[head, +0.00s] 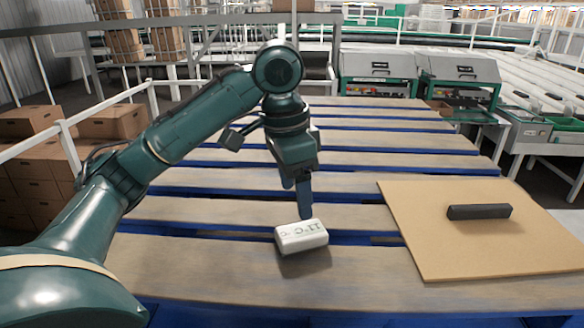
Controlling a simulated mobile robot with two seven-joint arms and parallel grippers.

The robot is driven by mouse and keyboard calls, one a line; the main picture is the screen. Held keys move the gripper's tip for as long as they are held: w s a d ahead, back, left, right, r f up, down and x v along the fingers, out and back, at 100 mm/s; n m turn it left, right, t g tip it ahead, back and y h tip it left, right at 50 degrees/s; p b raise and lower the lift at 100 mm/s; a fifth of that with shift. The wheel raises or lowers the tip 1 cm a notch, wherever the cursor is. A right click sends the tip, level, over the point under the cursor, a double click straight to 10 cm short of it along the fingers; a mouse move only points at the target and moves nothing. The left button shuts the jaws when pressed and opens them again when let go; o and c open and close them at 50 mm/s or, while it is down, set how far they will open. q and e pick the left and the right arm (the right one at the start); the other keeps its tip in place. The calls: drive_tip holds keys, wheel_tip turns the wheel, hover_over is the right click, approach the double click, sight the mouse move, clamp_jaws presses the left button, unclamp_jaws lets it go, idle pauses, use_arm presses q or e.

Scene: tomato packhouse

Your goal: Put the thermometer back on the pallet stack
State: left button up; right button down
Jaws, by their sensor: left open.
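The thermometer (301,237) is a small white block with dark marks like "11°C" on its top. It lies on a front slat of the pallet stack (190,272), which has wooden slats with blue between and below them. My left gripper (305,212) points down right at the thermometer's far edge, its fingers seen nearly edge-on. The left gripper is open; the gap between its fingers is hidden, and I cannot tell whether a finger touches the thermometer. My right gripper is not in view.
A tan board (440,245) lies on the right of the pallet stack with a black bar (479,212) on it. Cardboard boxes (30,165) and a white railing (70,150) stand at the left. Green-and-grey machines (378,65) are behind. The slats left of the thermometer are clear.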

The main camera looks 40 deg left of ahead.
use_arm(q)
drive_tip(key=shift+s+a+r, duration=0.1)
drive_tip(key=shift+r, duration=1)
drive_tip(key=shift+s+a+r, duration=0.1)
drive_tip(key=shift+r, duration=0.95)
